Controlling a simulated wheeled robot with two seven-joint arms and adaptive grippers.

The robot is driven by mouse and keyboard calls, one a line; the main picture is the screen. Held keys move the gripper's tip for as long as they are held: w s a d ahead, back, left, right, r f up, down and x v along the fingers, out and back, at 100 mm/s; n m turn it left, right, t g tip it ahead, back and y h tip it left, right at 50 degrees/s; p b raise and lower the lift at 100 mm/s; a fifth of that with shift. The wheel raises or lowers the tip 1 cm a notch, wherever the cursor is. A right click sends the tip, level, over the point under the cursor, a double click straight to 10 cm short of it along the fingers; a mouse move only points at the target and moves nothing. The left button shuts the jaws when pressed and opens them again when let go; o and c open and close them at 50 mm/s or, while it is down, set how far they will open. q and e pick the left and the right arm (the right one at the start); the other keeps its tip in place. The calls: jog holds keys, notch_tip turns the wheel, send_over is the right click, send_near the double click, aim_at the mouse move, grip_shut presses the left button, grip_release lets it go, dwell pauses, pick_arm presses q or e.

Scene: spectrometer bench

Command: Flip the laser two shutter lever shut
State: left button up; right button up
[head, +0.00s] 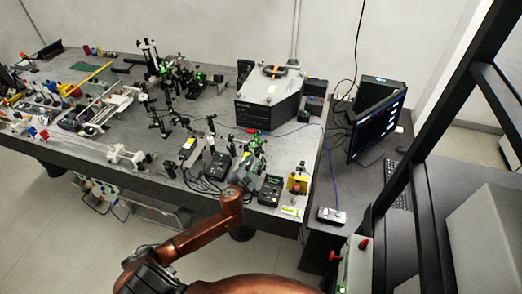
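I cannot single out the laser two shutter lever with certainty at this size. A yellow block with a red part (297,184) stands at the bench's front right corner. Dark boxes, one of them a black controller (270,190), stand beside it. My copper-coloured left arm reaches up to the bench's front edge. My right gripper is not visible.
The grey optical bench (100,150) is crowded with posts and mounts. A large grey-topped instrument (270,95) stands at the back. A monitor (376,128) and a keyboard (403,185) are on a side desk. A black frame (440,125) rises at the right.

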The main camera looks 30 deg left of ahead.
pick_arm(q)
jog(key=x, duration=0.6)
jog(key=shift+d+r, duration=0.1)
jog(key=shift+d, duration=0.1)
jog(key=shift+w+a+p, duration=0.1)
jog(key=shift+w+p, duration=0.2)
jog(key=shift+w, duration=0.05)
jog(key=shift+w+a, duration=0.1)
jog(key=shift+w, duration=0.1)
jog(key=c, duration=0.5)
jog(key=shift+c, duration=0.8)
grip_shut()
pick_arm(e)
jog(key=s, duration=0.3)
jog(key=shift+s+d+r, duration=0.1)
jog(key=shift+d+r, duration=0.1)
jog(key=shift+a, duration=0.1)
